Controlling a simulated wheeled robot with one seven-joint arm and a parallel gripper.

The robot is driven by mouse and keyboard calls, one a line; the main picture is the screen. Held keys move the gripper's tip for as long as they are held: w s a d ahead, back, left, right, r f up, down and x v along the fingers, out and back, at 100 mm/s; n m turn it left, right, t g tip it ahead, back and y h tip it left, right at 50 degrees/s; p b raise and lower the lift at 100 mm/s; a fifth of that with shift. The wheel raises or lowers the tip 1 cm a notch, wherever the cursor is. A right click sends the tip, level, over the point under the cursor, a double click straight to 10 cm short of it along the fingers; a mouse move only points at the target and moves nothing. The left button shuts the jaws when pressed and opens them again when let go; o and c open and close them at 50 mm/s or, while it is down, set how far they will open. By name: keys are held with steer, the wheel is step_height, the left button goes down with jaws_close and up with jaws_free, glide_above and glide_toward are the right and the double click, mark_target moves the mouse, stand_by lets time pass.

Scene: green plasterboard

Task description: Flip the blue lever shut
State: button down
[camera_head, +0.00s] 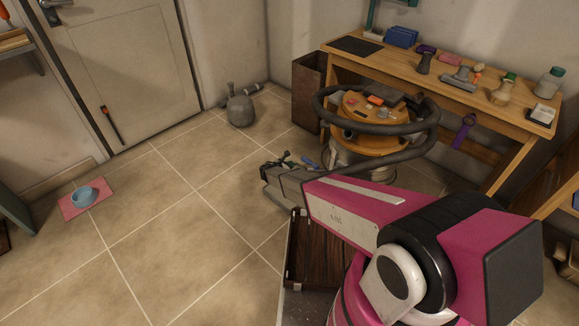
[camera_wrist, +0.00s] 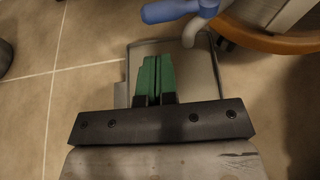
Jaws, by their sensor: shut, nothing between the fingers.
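The blue lever (camera_wrist: 178,11) shows at the top of the wrist view, as a rounded blue handle beside a pale bent rod. In the head view a small blue piece that looks like it (camera_head: 310,162) shows just right of my gripper (camera_head: 281,160), beside the round drum. My gripper's green fingers (camera_wrist: 156,76) are together and empty in the wrist view. They point toward the lever with a visible gap, the lever lying ahead and slightly right. A grey metal plate (camera_wrist: 200,62) shows behind the fingers. The lever's base is partly cut off by the frame.
A wood-topped drum (camera_head: 372,137) with a thick dark hose (camera_head: 372,128) stands beside my gripper. A wooden workbench (camera_head: 455,68) with tools stands behind it. A grey canister (camera_head: 241,110) stands near the wall.

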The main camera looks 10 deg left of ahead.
mark_target(303, 158)
steer(key=x, duration=1)
steer(key=shift+w+d, duration=0.15)
steer(key=shift+w, duration=0.1)
steer(key=shift+w+f+m+g+h, duration=0.1)
steer(key=shift+w+m+g+h, duration=0.45)
steer(key=shift+m+h, duration=0.15)
steer(key=shift+w+d+m+g+h, duration=0.2)
steer(key=shift+w+m+g+h, duration=0.25)
steer(key=shift+m+g, duration=0.15)
steer(key=shift+w+d+m+g+h, duration=0.2)
steer(key=shift+w+m+g+h, duration=0.2)
steer(key=shift+m+g, duration=0.2)
steer(key=shift+w+d+m+g+h, duration=0.35)
steer(key=shift+w+d+m+g, duration=0.15)
steer(key=shift+d+m+g, duration=0.25)
steer(key=shift+w+d+m+g+h, duration=0.35)
steer(key=shift+w+d+m+g, duration=0.25)
steer(key=shift+m+g, duration=0.3)
steer(key=shift+w+d+m+g+h, duration=0.35)
steer(key=shift+w+d+m+g, duration=0.05)
steer(key=shift+d+m+g, duration=0.4)
steer(key=shift+w+d, duration=0.1)
steer(key=shift+d, duration=0.1)
steer(key=shift+a, duration=0.1)
